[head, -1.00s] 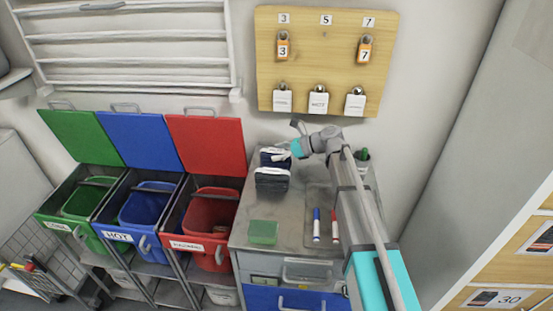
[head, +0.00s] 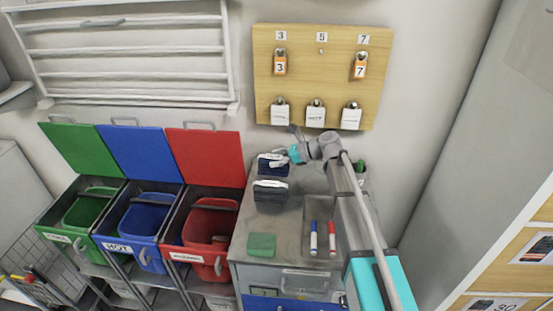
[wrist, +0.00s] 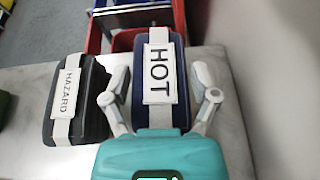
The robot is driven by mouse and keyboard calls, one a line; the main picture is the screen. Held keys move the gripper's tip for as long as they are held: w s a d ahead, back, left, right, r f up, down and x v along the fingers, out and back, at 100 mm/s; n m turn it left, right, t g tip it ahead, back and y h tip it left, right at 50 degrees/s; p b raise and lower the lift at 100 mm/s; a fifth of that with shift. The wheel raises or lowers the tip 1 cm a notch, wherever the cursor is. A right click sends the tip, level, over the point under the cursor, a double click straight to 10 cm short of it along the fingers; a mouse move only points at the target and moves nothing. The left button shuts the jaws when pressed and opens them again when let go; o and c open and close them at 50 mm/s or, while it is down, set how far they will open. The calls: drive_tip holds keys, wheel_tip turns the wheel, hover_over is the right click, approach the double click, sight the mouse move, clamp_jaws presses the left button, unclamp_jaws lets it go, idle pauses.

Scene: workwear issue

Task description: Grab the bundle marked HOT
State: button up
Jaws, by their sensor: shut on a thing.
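The bundle marked HOT (wrist: 158,42) is dark navy with a white band and a white label, in the middle of the wrist view. In the head view it (head: 273,170) lies at the back left of the cabinet top. My gripper (wrist: 160,86) has one finger on each side of it and is shut on it. In the head view my gripper (head: 280,158) reaches in from the right and partly covers the bundle. I cannot tell whether it is off the surface. A dark bundle marked HAZARD (wrist: 72,102) lies to its left, apart from my fingers.
The metal cabinet top (head: 285,222) also holds a green block (head: 262,245), a blue marker (head: 313,238) and a red marker (head: 332,238). Green, blue (head: 145,218) and red (head: 208,226) bins stand to the left, lids up. A padlock board (head: 320,85) hangs behind.

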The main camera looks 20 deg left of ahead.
drive_tip(key=s+a+r+p, duration=0.2)
drive_tip(key=s+r+p, duration=0.7)
drive_tip(key=s, duration=0.4)
drive_tip(key=shift+s+a+r, duration=0.35)
drive_tip(key=shift+r, duration=0.3)
